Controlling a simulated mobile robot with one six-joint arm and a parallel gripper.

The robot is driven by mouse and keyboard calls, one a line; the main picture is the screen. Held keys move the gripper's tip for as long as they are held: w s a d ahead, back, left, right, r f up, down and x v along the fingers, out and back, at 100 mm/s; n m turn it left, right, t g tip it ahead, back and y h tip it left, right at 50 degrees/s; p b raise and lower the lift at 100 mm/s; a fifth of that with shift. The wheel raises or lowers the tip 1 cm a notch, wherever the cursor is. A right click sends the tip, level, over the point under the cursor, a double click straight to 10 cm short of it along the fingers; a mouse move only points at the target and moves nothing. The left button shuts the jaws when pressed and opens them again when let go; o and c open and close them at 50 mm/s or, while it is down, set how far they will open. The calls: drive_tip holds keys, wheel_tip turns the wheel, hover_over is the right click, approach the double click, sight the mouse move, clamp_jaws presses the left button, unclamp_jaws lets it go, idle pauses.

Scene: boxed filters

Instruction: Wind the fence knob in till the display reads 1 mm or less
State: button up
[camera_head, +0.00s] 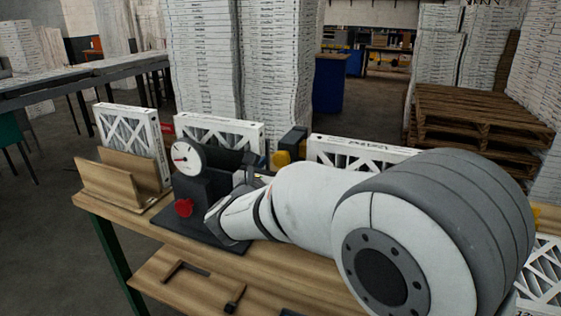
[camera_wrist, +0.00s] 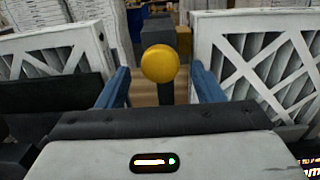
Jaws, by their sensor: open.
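A round yellow knob (camera_wrist: 160,63) faces me in the wrist view, on a dark upright post (camera_wrist: 183,36). It also shows in the head view (camera_head: 281,159), behind my arm. My gripper (camera_wrist: 160,72) is open, one blue finger on each side of the knob in the picture, with a gap to each. I cannot tell whether the fingertips reach as far as the knob. A round white dial (camera_head: 187,158) with a red pointer sits on a dark stand at the bench's left. Its reading is too small to tell. No numeric display is legible.
A red knob (camera_head: 183,208) sits low on the dial's stand. White-framed filters (camera_head: 130,135) stand along the wooden bench (camera_head: 168,284), and one (camera_wrist: 262,60) is close on the right in the wrist view. A wooden holder (camera_head: 108,187) is at the left end.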

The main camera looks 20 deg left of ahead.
drive_tip(key=shift+w+d, duration=0.1)
drive_tip(key=shift+w, duration=0.85)
drive_tip(key=shift+c, duration=0.4)
drive_tip(key=c, duration=0.9)
